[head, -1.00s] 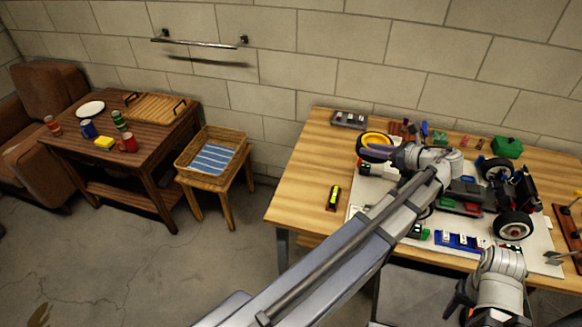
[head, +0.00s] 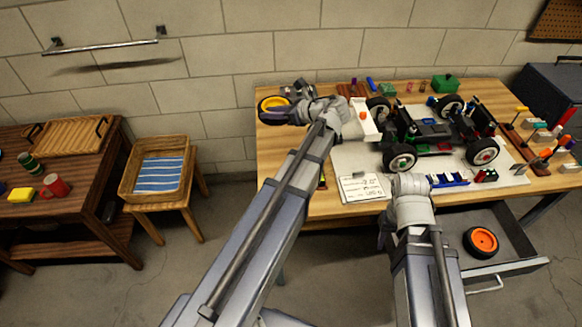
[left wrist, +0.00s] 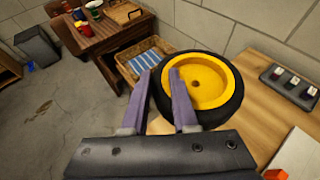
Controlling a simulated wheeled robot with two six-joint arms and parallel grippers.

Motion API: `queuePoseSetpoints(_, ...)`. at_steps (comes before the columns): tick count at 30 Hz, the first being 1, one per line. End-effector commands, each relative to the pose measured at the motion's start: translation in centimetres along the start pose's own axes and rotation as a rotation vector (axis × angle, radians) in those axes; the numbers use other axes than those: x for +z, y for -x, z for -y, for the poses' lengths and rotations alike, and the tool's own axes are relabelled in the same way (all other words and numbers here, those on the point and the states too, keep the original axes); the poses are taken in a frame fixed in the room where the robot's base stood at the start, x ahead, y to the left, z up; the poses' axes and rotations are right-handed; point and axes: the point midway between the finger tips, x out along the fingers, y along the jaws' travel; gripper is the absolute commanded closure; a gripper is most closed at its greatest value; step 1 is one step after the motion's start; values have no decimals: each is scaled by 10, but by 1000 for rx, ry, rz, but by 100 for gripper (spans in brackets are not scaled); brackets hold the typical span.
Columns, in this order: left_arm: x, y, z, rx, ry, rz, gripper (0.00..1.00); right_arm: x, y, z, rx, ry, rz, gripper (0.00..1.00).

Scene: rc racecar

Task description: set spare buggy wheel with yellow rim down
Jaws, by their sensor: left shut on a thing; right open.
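The spare wheel with a yellow rim and black tyre (head: 268,112) is at the back left corner of the workbench. In the left wrist view the wheel (left wrist: 205,82) has its rim facing the camera. My left gripper (head: 284,119) is shut on the tyre's edge, with one finger (left wrist: 160,82) on either side of it. Part of the wheel lies past the bench's left edge in that view. I cannot tell whether it touches the wood. My right gripper (head: 386,236) is open, low at the bench's front edge, mostly hidden by its wrist.
The buggy (head: 430,130) stands on a pale mat, with a white card (head: 360,188) in front. A grey tray (left wrist: 291,84) sits near the wheel. An open drawer (head: 505,268) holds an orange-rimmed wheel (head: 481,242). A stool with a basket (head: 157,170) stands left of the bench.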

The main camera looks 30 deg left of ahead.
Motion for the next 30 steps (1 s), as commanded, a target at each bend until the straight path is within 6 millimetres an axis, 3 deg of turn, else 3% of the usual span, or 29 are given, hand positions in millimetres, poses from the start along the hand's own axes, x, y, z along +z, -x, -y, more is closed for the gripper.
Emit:
queuePoseSetpoints(1, -24, -19, 4, -38, -14, -3, 100, -2, -29, 3, 0, 0, 0, 50)
queuePoseSetpoints(9, -60, -61, 32, -224, -82, -1, 100, -5, -79, 8, 0, 1, 0, 50)
queuePoseSetpoints(22, -69, -71, 42, -286, -105, 5, 100, -5, -92, 9, 0, 1, 0, 50)
queuePoseSetpoints(30, -104, -86, 41, -285, -104, 4, 100, -8, -130, 12, 0, 1, 0, 50)
